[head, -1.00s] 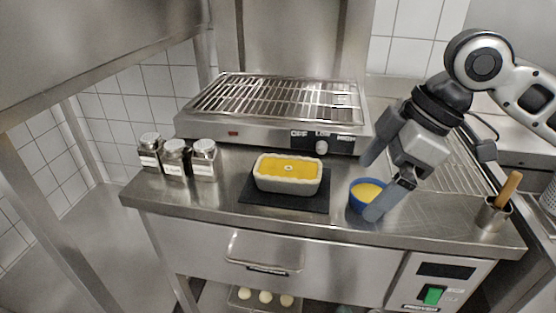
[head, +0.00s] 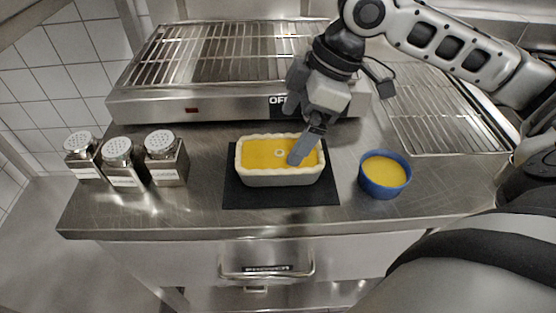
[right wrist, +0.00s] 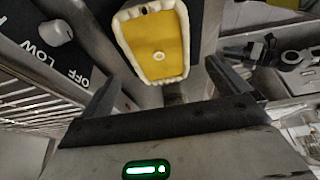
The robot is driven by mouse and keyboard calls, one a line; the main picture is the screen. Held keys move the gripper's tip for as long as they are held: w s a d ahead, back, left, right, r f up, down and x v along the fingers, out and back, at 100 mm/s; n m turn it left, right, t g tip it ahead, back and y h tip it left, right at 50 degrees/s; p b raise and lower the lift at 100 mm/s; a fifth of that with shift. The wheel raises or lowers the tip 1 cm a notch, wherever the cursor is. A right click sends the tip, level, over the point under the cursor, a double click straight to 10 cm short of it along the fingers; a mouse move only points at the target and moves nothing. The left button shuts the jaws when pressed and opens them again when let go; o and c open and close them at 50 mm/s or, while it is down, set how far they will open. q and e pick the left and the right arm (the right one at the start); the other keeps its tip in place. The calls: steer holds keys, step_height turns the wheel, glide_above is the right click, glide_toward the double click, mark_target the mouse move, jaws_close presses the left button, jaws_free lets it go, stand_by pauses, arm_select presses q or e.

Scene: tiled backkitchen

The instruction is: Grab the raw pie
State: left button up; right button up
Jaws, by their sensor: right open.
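The raw pie (head: 280,178) is a rectangular dish with a pale crimped crust, yellow filling and a small pale ring in its middle. It sits on a black mat (head: 235,196) on the steel counter. My right gripper (head: 291,126) is open and empty, over the right rear part of the pie; one finger covers a little of the filling. In the right wrist view the pie (right wrist: 170,45) shows beyond and between the two spread fingers (right wrist: 158,72). Whether a finger touches the pie cannot be told. My left gripper is not in view.
A grill (head: 190,105) stands behind the pie. Three metal shakers (head: 168,168) stand to its left, and a blue bowl of yellow liquid (head: 384,188) to its right. A wire rack (head: 440,120) lies at the back right. The counter's front strip is clear.

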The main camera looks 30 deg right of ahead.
mark_target(280, 153)
steer(key=x, duration=0.8)
steer(key=shift+d+b, duration=0.25)
steer(key=shift+b, duration=0.1)
steer(key=c, duration=1.4)
